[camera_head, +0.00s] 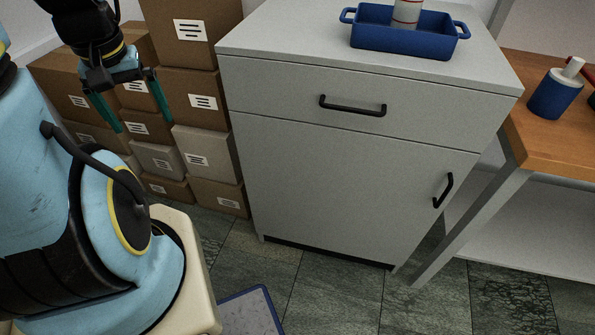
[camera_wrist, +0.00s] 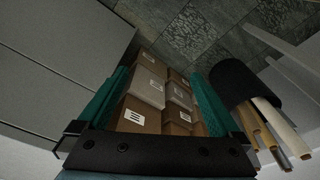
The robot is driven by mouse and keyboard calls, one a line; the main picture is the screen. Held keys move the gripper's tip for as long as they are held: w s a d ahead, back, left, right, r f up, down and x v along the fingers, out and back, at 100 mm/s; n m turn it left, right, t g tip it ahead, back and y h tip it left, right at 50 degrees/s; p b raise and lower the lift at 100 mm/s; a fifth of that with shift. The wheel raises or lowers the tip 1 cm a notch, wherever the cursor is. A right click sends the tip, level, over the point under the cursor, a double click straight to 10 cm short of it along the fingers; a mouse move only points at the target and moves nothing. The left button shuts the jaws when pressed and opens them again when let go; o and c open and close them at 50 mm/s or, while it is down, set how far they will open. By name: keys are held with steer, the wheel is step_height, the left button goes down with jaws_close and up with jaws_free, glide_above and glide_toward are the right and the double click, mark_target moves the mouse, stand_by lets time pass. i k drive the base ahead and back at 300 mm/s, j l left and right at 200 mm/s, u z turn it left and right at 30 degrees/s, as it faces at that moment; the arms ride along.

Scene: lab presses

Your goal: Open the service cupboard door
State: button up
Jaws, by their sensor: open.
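The service cupboard (camera_head: 330,180) is a grey cabinet in the middle of the head view. Its door (camera_head: 340,190) fills the lower front and looks shut. The door's black upright handle (camera_head: 443,190) is near its right edge. Above it is a drawer (camera_head: 290,95) with a black horizontal handle (camera_head: 352,106), also shut. My gripper (camera_head: 145,128) is at the upper left, left of the cupboard and in front of stacked boxes. Its teal fingers are apart with nothing between them. They also show open in the wrist view (camera_wrist: 155,95), with boxes beyond.
Stacked cardboard boxes (camera_head: 190,84) stand left of the cupboard. A blue tray (camera_head: 405,42) sits on its top. A wooden bench (camera_head: 560,140) with a blue bottle (camera_head: 555,95) is at the right. A dark bin (camera_wrist: 240,82) of rolls shows in the wrist view. Floor before the cupboard is mostly clear.

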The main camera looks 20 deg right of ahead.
mark_target(374, 197)
steer(key=l+z, duration=0.2)
steer(key=z, duration=0.85)
